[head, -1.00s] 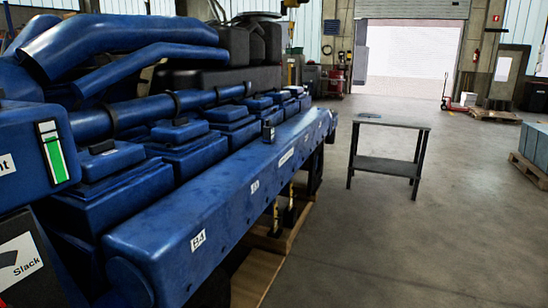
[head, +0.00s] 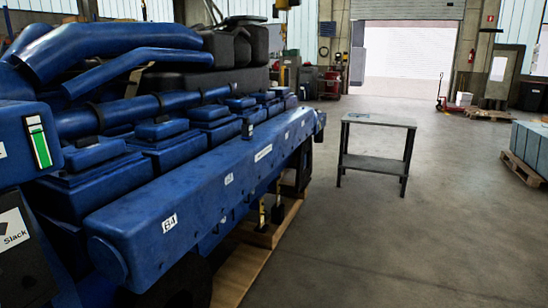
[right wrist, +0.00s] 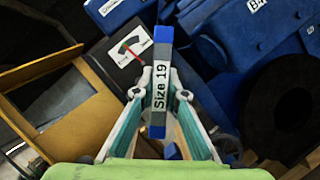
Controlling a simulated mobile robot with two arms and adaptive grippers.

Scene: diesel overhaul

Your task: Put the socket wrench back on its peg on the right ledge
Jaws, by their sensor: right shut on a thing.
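The socket wrench (right wrist: 160,118), a blue and grey bar with a white "Size 19" label, is held in my right gripper (right wrist: 160,76) in the right wrist view. The fingers are shut on it from both sides, and it runs lengthwise between them. A long blue ledge (head: 200,205) with white labels, one reading "B4" (head: 169,223), runs along the engine's right side in the head view. A small dark upright item (head: 248,130) stands on it; I cannot tell whether it is a peg. My left gripper is in neither current view.
A "Slack" gauge panel (head: 14,232) is on the engine's near end. A dark two-level table (head: 378,120) stands on open floor to the right. Wooden pallet boards (head: 240,275) lie under the ledge. The right wrist view shows a yellowish wooden frame (right wrist: 80,125) at left.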

